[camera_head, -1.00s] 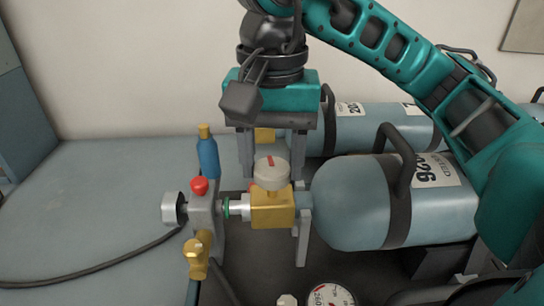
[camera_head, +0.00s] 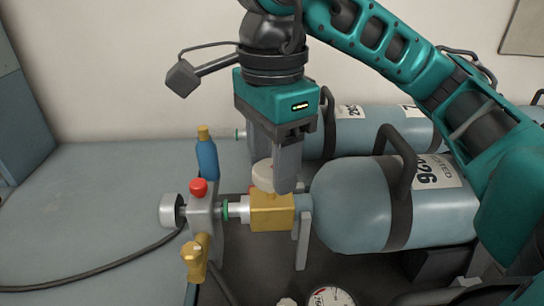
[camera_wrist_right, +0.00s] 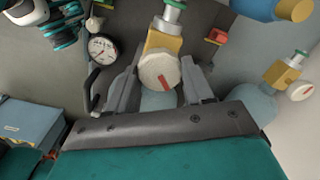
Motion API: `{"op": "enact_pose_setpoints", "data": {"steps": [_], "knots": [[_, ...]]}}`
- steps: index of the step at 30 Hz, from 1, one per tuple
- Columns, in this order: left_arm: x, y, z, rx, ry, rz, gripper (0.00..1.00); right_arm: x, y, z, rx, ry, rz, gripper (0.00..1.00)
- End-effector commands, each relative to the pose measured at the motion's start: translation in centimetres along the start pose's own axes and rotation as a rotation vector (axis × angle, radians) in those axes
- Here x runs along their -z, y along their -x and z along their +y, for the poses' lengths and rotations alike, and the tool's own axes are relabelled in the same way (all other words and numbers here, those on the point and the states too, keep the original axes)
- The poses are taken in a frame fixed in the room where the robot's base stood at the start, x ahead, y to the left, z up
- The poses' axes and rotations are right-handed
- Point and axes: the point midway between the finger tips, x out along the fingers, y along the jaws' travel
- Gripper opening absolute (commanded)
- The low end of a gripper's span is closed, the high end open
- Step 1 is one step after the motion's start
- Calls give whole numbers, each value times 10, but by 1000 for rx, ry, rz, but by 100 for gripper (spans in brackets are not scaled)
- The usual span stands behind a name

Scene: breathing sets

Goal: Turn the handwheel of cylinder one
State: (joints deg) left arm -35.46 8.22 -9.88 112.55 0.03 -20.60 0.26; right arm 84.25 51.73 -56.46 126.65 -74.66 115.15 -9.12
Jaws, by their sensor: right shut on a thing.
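The near cylinder (camera_head: 350,205) is a light blue-grey bottle lying on its side, with a dark band and a label. Its brass valve (camera_head: 272,213) bears a round off-white handwheel (camera_head: 263,176). The handwheel also shows in the right wrist view (camera_wrist_right: 158,70), with a red mark on its face. My right gripper (camera_head: 276,174) points down from above and is shut on the handwheel. In the right wrist view its fingers (camera_wrist_right: 158,84) stand on either side of the wheel. In the head view a finger hides the wheel's right part. My left gripper is not in view.
A grey block with a red knob (camera_head: 198,187) and a brass fitting (camera_head: 195,258) joins the valve on the left. A blue bottle (camera_head: 207,158) stands behind it. A gauge (camera_head: 331,298) is at the front. Another cylinder (camera_head: 355,131) lies behind. The left tabletop (camera_head: 90,215) is mostly clear.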

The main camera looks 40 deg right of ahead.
Motion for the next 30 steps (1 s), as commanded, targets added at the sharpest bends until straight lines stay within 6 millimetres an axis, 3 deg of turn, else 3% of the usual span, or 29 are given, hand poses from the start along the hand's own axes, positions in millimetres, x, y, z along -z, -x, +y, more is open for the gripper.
{"op": "enact_pose_setpoints", "data": {"steps": [30], "knots": [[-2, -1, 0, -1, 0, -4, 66, 0, 0, 1, 2, -968, 0, 21]]}}
